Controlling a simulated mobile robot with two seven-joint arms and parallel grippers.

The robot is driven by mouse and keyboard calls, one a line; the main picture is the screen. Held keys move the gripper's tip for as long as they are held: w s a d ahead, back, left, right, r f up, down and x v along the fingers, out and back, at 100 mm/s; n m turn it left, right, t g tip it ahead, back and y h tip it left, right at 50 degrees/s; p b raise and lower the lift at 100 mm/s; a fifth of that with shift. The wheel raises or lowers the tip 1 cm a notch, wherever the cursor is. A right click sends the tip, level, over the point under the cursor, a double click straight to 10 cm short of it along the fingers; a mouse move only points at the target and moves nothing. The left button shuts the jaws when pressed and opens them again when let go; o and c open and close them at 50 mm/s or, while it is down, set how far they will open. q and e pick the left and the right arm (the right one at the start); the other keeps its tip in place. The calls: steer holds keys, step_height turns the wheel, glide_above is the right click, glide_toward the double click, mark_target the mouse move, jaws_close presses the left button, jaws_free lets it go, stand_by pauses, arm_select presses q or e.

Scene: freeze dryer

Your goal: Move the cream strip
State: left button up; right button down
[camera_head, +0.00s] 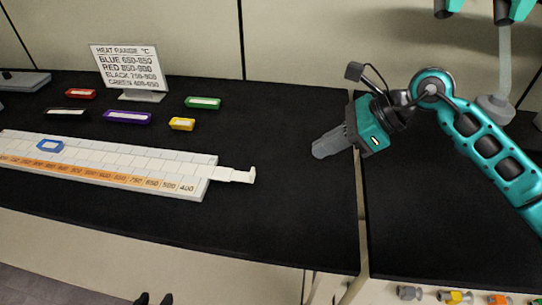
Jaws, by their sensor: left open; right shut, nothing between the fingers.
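The cream strip (233,175) sticks out of the right end of a long white scale board (199,188), with a small upturned hook at its tip. Most of the strip appears to lie along the board. My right gripper (325,147) is shut and empty above the black counter, right of the strip's hooked end and apart from it. Two dark fingertips of my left gripper (154,298) show apart at the bottom edge, in front of the counter; the rest of it is out of view.
A blue frame (50,146) sits on the board. Behind stand a heat-range sign (128,68) and red (80,94), black (67,112), purple (127,118), yellow (182,124) and green (203,103) blocks. The counter (285,215) is clear right of the strip.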

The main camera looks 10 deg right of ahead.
mark_target(218, 173)
steer(key=x, duration=1)
steer(key=shift+f+p, duration=0.15)
steer(key=shift+p, duration=0.15)
steer(key=shift+w+a, duration=0.2)
steer(key=shift+a, duration=0.35)
steer(key=shift+w+a, duration=0.25)
steer(key=shift+a, duration=0.3)
steer(key=shift+w+a+p, duration=0.25)
steer(key=shift+a+p, duration=0.05)
steer(key=shift+a, duration=0.3)
steer(key=a, duration=0.2)
steer(key=w+a+b, duration=0.1)
steer(key=a, duration=0.1)
steer(key=w+a, duration=0.1)
steer(key=a, duration=0.1)
steer(key=shift+w+b, duration=0.2)
steer(key=shift+b, duration=0.2)
steer(key=shift+d, duration=0.15)
